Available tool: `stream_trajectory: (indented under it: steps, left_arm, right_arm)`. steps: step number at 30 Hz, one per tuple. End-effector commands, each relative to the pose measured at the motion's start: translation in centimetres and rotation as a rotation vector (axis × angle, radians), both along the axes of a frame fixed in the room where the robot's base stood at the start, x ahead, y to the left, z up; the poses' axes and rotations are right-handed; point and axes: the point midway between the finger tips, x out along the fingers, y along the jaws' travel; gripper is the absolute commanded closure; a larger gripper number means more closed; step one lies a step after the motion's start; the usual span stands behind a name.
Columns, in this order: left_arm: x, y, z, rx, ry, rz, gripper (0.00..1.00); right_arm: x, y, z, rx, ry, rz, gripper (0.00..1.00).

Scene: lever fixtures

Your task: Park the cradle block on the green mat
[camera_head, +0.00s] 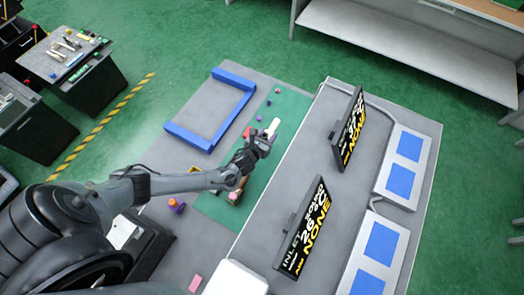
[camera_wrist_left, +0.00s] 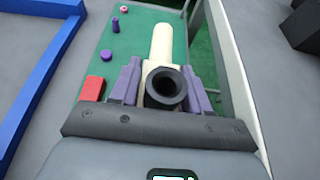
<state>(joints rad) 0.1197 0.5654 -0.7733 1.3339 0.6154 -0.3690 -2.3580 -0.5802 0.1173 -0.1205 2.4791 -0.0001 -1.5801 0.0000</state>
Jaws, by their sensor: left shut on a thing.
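The green mat (camera_head: 292,103) is a long strip on the grey table in the head view. It also shows in the left wrist view (camera_wrist_left: 138,40). My left gripper (camera_head: 265,137) is over the mat. In the left wrist view its purple-grey fingers (camera_wrist_left: 160,85) are shut on a cream rod-like piece (camera_wrist_left: 161,42) with a dark round opening at its near end. The cream piece (camera_head: 273,126) pokes out past the gripper in the head view. I cannot tell whether it is the cradle block, or whether it touches the mat. My right gripper is not in view.
A red block (camera_wrist_left: 92,88) lies left of the fingers. Small purple pieces (camera_wrist_left: 106,55) and a pink one lie farther off. A blue frame (camera_head: 200,139) stands left of the mat. Two dark display panels (camera_head: 349,128) stand on the raised grey table to the right.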

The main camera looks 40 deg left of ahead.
Motion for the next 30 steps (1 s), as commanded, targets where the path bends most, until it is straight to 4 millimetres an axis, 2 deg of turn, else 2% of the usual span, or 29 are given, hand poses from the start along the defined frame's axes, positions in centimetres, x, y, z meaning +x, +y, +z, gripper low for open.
stream_trajectory:
  steps: [1, 9, 17, 24, 30]
  left_arm:
    - [0.1, 0.1, -1.0, 0.0, 0.0, 0.002, 0.88]
    - [0.2, 0.2, -5.2, -0.001, 0.001, 0.005, 0.88]
    - [0.2, 0.3, -7.0, -0.001, 0.001, 0.004, 0.88]
    - [0.2, 0.2, -10.0, -0.001, 0.0, 0.005, 0.88]
    - [0.2, 0.3, -10.6, -0.001, -0.001, 0.004, 0.88]
  right_arm:
    - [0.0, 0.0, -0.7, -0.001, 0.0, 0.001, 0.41]
    - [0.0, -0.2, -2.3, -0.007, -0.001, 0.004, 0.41]
    - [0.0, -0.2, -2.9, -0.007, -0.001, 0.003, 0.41]
    - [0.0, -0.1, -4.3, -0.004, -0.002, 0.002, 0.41]
    - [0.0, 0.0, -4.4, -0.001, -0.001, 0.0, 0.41]
